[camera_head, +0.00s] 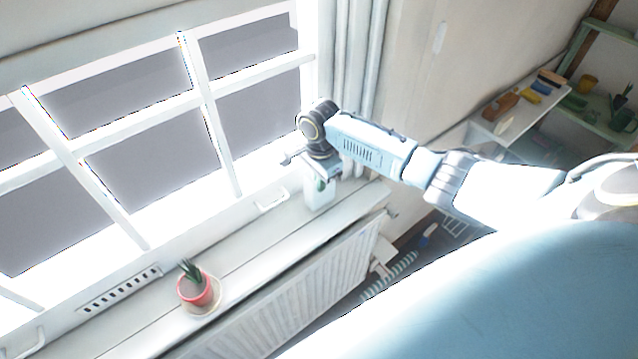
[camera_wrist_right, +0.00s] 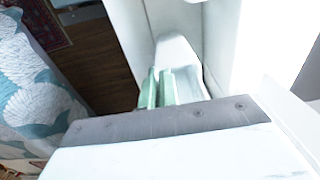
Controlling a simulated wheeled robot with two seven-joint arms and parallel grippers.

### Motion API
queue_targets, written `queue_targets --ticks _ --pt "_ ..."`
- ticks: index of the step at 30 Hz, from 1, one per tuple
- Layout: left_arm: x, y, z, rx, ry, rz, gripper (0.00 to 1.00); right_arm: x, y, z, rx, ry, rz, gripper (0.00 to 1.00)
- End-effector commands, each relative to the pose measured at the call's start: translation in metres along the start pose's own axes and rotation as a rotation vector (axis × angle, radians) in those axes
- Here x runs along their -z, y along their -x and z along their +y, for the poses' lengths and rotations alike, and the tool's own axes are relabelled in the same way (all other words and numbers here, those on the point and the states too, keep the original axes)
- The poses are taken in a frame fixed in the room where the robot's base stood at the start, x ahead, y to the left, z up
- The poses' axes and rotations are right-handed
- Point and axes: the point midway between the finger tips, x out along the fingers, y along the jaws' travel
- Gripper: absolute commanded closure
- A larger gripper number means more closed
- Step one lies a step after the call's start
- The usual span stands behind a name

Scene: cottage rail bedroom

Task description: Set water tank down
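The water tank (camera_head: 320,194) is a pale, whitish container at the right end of the window sill (camera_head: 258,238). It looks upright; its base is at the sill, but I cannot tell whether it bears its full weight there. My right gripper (camera_head: 322,178) is over its top, with the wrist above. In the right wrist view the two greenish fingers (camera_wrist_right: 158,88) are close together against the pale tank (camera_wrist_right: 180,55), apparently shut on its upper part; the exact contact is hidden. My left gripper is not in view.
A red pot (camera_head: 195,289) with a spiky plant stands on a saucer farther left on the sill. The sill between pot and tank is clear. The window (camera_head: 150,150) is behind, a radiator (camera_head: 315,290) below. Shelves (camera_head: 520,110) with small items are at upper right.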

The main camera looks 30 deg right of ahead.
Motion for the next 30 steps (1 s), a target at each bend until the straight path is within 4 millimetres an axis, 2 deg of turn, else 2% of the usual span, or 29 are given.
queue_targets --ticks 3,15,20,30 --pt "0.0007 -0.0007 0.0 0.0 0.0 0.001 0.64 0.0 -0.011 -0.0003 0.001 0.0 0.001 1.0" --pt "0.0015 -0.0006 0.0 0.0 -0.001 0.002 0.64 0.0 -0.0156 -0.0004 0.002 0.0 0.0 1.0" --pt "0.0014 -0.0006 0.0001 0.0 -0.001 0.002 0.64 0.0003 -0.0151 -0.0003 0.002 0.0 0.001 0.77" --pt "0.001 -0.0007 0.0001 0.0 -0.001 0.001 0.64 0.0006 -0.0121 -0.0005 0.002 0.0 0.001 0.76"
